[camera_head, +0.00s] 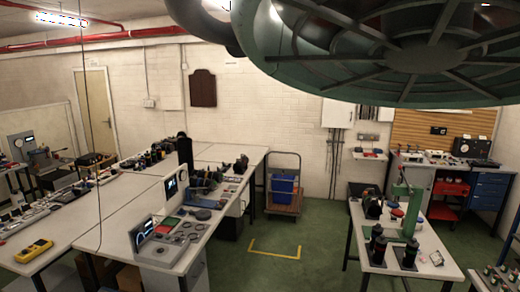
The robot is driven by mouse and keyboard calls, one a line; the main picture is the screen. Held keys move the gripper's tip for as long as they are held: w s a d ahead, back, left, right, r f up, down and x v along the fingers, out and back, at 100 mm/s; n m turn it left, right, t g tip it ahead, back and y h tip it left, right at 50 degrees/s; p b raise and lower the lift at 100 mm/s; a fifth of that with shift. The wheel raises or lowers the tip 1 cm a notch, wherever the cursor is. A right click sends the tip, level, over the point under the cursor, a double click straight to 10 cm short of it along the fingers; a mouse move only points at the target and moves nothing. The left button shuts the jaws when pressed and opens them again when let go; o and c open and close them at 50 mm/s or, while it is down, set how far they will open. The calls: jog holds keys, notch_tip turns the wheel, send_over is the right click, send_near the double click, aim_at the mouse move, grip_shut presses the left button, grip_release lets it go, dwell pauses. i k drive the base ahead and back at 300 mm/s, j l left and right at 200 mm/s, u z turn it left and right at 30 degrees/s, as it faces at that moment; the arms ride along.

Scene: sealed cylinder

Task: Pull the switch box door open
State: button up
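A white wall box (338,114), likely the switch box, hangs on the back wall right of the middle. Dark conduits run down the wall below it. Its top is hidden behind a large dark-green round structure close to the camera. Its front looks flat, but it is too small to make out a handle or tell how the door stands. My gripper is not in view.
The large ribbed green structure (425,55) fills the upper right. Long worktables (120,205) with instruments stand at left, and another table (435,262) stands at right. A cart with blue crates (284,186) stands near the back wall. Green floor (325,225) is clear between the tables.

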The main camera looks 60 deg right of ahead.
aim_at(336, 115)
jog(key=i+l+z, duration=0.15)
jog(key=l+z, duration=0.25)
jog(key=i+l+z, duration=0.2)
jog(key=l+z, duration=0.2)
jog(key=l, duration=0.15)
jog(key=i+l+z, duration=0.25)
jog(key=l+z, duration=0.15)
jog(key=i+l+z, duration=0.6)
jog(key=z, duration=0.2)
jog(key=i+l+z, duration=0.25)
jog(key=i, duration=0.7)
jog(key=i+z, duration=0.3)
jog(key=i, duration=4.45)
jog(key=i+u, duration=0.15)
jog(key=i, duration=0.65)
jog(key=i+l+u, duration=0.2)
jog(key=i, duration=0.6)
